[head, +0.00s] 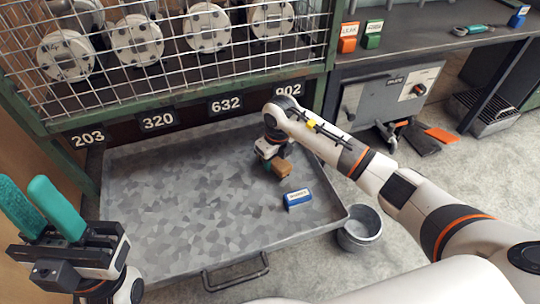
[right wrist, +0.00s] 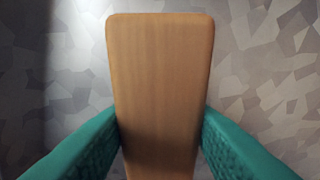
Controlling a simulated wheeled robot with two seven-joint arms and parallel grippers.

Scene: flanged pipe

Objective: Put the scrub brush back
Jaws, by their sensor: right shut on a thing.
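The scrub brush shows as a tan wooden block (head: 282,168) in the head view, over the right part of the grey metal tray (head: 180,205). My right gripper (head: 267,153) is shut on it. In the right wrist view the brush's wooden body (right wrist: 160,80) stands between the two teal fingers, with the tray surface behind it. Its bristles are hidden. I cannot tell whether the brush touches the tray. My left gripper (head: 48,215) is at the lower left, empty, with its teal fingers apart.
A blue and white box (head: 298,199) sits in the tray near the brush. A metal bucket (head: 360,228) stands on the floor by the tray's right corner. Above the tray is a wire cage (head: 180,40) with flanged pipes and number plates. The tray's left half is clear.

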